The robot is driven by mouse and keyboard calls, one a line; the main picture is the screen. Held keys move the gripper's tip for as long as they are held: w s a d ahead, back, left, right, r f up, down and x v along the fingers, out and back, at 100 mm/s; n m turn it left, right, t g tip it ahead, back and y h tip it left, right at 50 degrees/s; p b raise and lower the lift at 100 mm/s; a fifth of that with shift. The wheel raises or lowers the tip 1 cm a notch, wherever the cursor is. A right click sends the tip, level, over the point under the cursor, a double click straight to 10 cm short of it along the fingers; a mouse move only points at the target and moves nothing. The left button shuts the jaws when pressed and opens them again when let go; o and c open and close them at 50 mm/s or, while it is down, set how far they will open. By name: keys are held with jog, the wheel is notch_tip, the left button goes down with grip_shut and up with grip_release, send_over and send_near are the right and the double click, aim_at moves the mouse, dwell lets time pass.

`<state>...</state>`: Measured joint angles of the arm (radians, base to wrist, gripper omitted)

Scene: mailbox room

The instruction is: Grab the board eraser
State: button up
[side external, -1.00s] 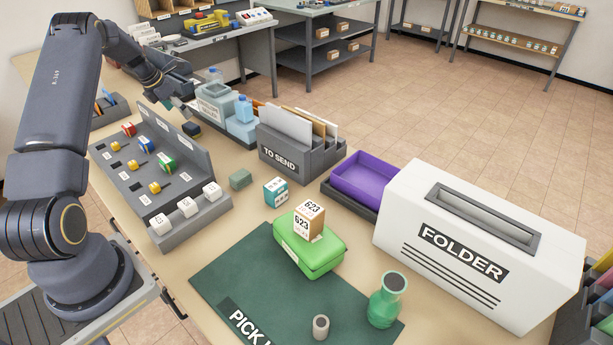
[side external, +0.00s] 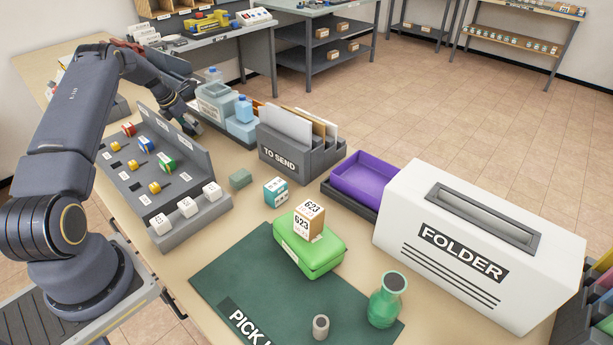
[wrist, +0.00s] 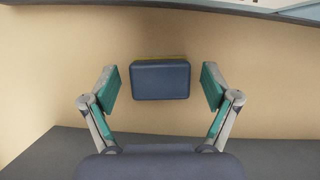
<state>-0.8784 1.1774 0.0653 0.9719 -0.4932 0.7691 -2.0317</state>
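The board eraser (wrist: 160,81) is a dark blue block with a thin yellow edge along its far side. In the wrist view it lies on the tan tabletop, between the two teal-padded fingers of my gripper (wrist: 160,74). The fingers are spread wide, with a clear gap on each side of the block, so the gripper is open and not touching it. In the side view my gripper (side external: 189,124) points down close to the table behind the grey switch panel. The eraser cannot be made out there, hidden by the gripper and panel.
The grey panel (side external: 195,145) with coloured knobs stands in front of the gripper. A pale blue-grey container (side external: 214,100) and blue bottles stand close to its right, with the TO SEND holder (side external: 281,162) beyond. The wrist view shows bare table around the block.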

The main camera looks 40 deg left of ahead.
jog(key=c, duration=1.1)
jog(key=shift+o, duration=0.2)
